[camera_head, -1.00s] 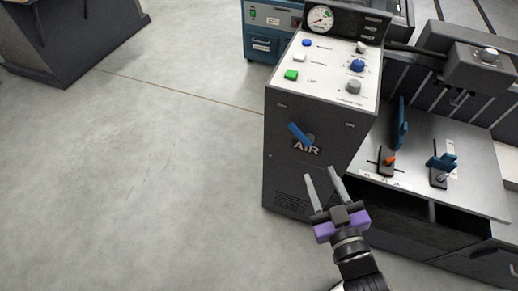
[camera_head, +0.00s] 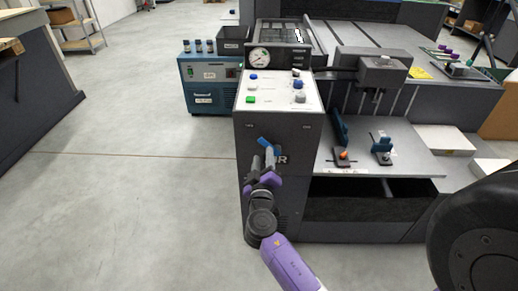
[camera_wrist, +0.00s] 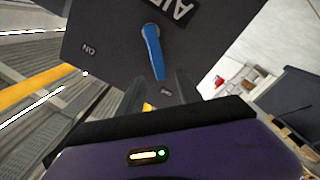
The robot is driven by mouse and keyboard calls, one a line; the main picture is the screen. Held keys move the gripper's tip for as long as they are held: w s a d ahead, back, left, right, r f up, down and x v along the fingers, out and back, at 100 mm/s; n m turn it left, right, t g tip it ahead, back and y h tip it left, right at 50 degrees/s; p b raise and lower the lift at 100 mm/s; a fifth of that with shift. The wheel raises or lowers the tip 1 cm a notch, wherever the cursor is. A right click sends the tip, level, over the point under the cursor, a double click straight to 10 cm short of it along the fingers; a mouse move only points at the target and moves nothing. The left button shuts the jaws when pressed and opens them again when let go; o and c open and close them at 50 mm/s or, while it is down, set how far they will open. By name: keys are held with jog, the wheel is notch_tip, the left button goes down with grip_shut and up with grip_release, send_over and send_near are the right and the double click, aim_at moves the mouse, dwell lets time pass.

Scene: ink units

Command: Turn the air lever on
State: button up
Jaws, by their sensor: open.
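The blue air lever (camera_head: 265,142) is on the dark front of the control cabinet (camera_head: 291,170), above the partly hidden AIR lettering. In the head view its handle slants to the upper left. My gripper (camera_head: 262,160) is in front of the cabinet at the lever, its fingers covering part of it. The wrist view shows the panel upside down, with the blue lever (camera_wrist: 153,52) in clear view. Its free end points between the open fingers of my gripper (camera_wrist: 160,92), near a small illegible label. An ON label (camera_wrist: 88,50) is off to the left. I cannot tell whether the fingers touch the lever.
The cabinet's top has a gauge (camera_head: 260,57), buttons and knobs. A blue unit (camera_head: 205,85) stands behind on the left. The floor (camera_head: 140,190) on the left is clear.

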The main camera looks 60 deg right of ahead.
aim_at(264, 144)
jog(key=x, duration=0.5)
jog(key=shift+d+p, duration=0.3)
jog(key=shift+d, duration=0.1)
jog(key=shift+c, duration=0.4)
grip_shut()
jog(key=shift+w, duration=0.1)
dwell(0.6)
